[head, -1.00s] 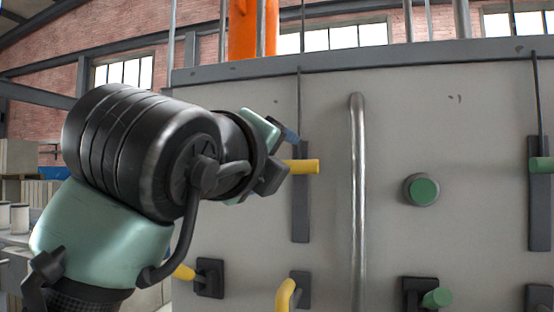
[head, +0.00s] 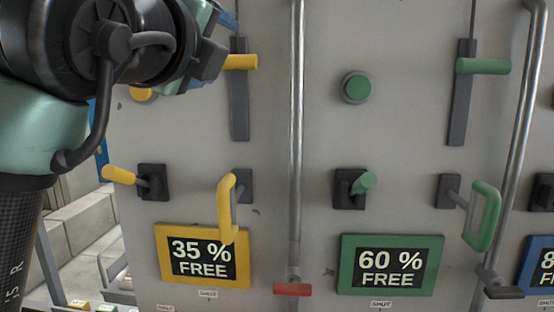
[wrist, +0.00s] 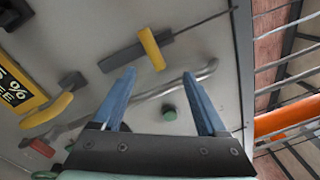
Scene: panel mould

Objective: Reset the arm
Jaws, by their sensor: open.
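My gripper (wrist: 158,92) shows in the wrist view with its two blue fingers apart and nothing between them. In the head view my arm fills the upper left, and the gripper's fingers are mostly hidden behind my wrist, close to the yellow slider handle (head: 240,62). In the wrist view the yellow slider handle (wrist: 151,48) lies beyond the fingertips, apart from them. The grey panel (head: 320,130) stands upright in front of me.
The panel carries a green button (head: 355,87), a green slider handle (head: 484,66), a yellow lever (head: 119,175), a yellow loop handle (head: 227,207), a green loop handle (head: 484,215) and a vertical pipe (head: 296,140) with a red end (head: 292,289). Signs read 35 % FREE (head: 203,257) and 60 % FREE (head: 391,265).

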